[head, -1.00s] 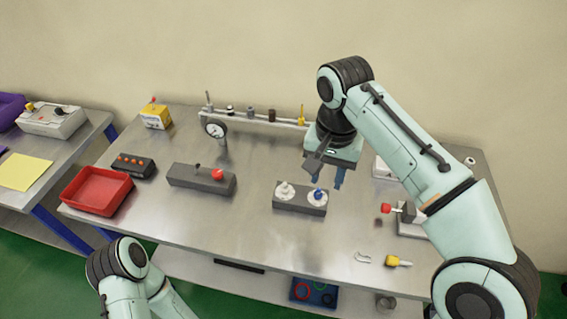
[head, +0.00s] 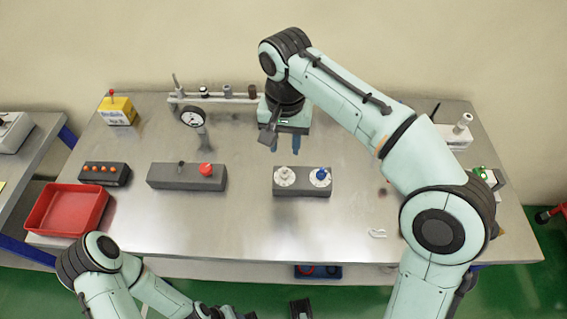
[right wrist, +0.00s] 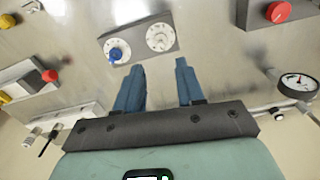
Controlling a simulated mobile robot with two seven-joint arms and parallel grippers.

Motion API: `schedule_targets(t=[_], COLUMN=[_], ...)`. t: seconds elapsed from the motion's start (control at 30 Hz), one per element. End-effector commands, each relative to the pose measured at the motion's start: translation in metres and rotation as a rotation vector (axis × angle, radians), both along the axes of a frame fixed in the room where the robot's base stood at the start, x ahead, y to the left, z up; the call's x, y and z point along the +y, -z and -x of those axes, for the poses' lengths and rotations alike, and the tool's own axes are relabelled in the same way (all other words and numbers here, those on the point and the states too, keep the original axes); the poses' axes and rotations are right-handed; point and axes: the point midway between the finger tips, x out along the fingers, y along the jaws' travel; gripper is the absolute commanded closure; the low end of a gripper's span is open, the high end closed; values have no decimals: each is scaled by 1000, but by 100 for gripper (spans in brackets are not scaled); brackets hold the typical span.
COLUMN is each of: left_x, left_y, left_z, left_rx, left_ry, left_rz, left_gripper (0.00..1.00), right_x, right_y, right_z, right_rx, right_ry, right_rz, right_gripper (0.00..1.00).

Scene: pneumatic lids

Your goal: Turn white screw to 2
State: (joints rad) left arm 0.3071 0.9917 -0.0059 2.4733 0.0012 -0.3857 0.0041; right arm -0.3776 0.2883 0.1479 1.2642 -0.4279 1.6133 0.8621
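The white screw (head: 284,177) is a white round dial on the left half of a grey block (head: 302,191). A blue-knobbed dial (head: 320,177) sits on the right half. My right gripper (head: 285,147) is open and empty, pointing down above the table, just behind the white screw and apart from it. In the right wrist view, the white screw (right wrist: 160,37) lies beyond the gap between the two spread blue fingers (right wrist: 159,66), with the blue dial (right wrist: 116,51) to its left. The white screw's setting is too small to read.
A grey block with a red knob (head: 206,169) stands left of the dial block. A gauge (head: 192,118) and a rail stand behind. A red tray (head: 68,211) and a black button box (head: 104,173) are at left. The table in front of the dial block is clear.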

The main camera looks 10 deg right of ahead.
Motion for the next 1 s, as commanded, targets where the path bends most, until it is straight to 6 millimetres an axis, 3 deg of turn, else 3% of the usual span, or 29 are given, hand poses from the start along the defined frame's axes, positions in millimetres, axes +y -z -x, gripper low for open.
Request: schedule_targets(t=[0.1,0.33,0.5,0.8,0.93,1.0], left_x=[0,0,0,0,0,0], left_y=[11,19,22,22,22,22], left_z=[4,7,7,7,7,7], left_rx=[5,8,9,8,8,8], left_ry=[0,0,0,0,0,0], left_rz=[-1,0,0,-1,-1,-1], left_gripper=[57,57,57,57,57,57], right_x=[-1,-1,0,0,0,0], right_y=[30,66,77,79,79,79], right_z=[1,0,0,0,0,0], right_rx=[4,1,0,0,0,0], right_ry=[0,1,1,1,1,1], right_rz=[2,1,0,0,0,0], right_gripper=[62,62,62,62,100,100])
